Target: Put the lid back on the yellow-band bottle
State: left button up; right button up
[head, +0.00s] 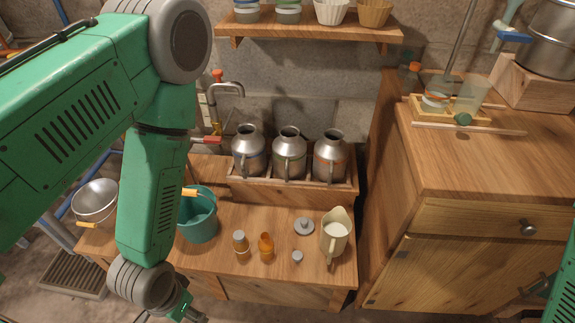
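Two small amber bottles stand upright on the low wooden bench. The left bottle (241,248) has a grey cap on. The right bottle (266,247) shows no cap; band colours are too small to tell apart. A small grey cap (297,257) lies on the bench to the right of the uncapped bottle, apart from it. My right gripper is out of view; only green arm shows at the right edge.
A cream pitcher (335,238) stands right of the lids, and a teal bucket (198,222) left of the bottles. Several metal jugs (289,154) sit in a wooden rack (287,192) behind. A tall wooden cabinet (455,215) bounds the right. Bare bench lies before the rack.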

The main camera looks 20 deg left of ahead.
aim_at(266, 244)
jog(key=u, duration=0.75)
